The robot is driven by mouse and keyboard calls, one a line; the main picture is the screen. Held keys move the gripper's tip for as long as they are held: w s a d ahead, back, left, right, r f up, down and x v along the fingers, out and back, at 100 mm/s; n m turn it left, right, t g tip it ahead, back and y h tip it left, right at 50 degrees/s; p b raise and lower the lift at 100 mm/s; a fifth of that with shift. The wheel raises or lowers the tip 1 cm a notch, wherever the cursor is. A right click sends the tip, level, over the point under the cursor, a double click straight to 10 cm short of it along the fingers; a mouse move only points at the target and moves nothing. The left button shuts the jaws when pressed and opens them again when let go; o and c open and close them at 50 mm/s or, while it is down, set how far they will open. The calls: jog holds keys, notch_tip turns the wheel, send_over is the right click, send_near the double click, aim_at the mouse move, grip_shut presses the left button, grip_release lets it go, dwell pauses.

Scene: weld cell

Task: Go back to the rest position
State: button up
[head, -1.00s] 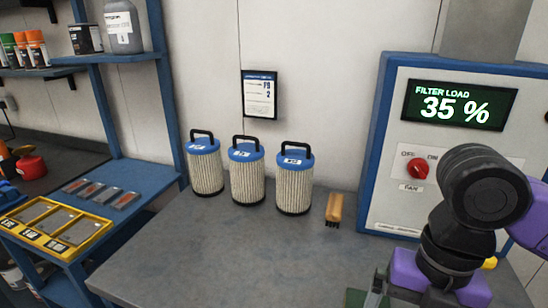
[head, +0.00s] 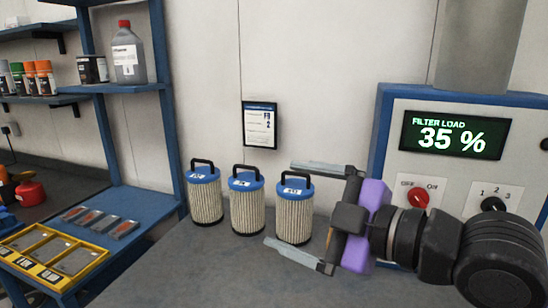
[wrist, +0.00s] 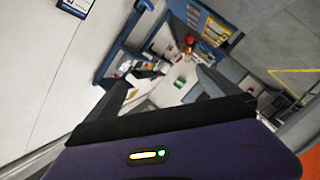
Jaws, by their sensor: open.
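My gripper (head: 302,205) is open and empty. In the head view it points left, with its two fingers spread in front of the wall and the right filter cartridge. In the wrist view the gripper (wrist: 165,88) has nothing between its fingers; shelves show beyond. Three white pleated filters with blue tops and black handles stand upright in a row on the grey bench: the left filter (head: 206,200), the middle filter (head: 248,208) and the right filter (head: 294,215). The lower finger crosses in front of the right filter's base.
A filter unit (head: 385,120) at the right reads 35 %, with a red switch (head: 417,197). A wall sign (head: 259,125) hangs behind the filters. Blue shelves (head: 120,88) with bottles and cans stand at the left, above a yellow tray (head: 52,268). The bench front (head: 200,270) is clear.

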jog(key=d+r+m+t+h, duration=0.1)
jog(key=d+r+m+t, duration=0.5)
jog(key=m+t, duration=0.4)
jog(key=s+d+f+m+t+h, duration=0.3)
jog(key=s+d+f+m+h, duration=0.3)
jog(key=d+f+m+h, duration=0.45)
jog(key=s+f+g, duration=0.4)
jog(key=s+f, duration=0.8)
jog(key=s, duration=0.3)
jog(key=s+f+g, duration=0.5)
jog(key=s+f, duration=0.8)
jog(key=s, duration=0.3)
jog(key=shift+s+d+f+h, duration=0.15)
jog(key=shift+s+d+h, duration=0.1)
jog(key=shift+h, duration=0.2)
jog(key=shift+n, duration=0.25)
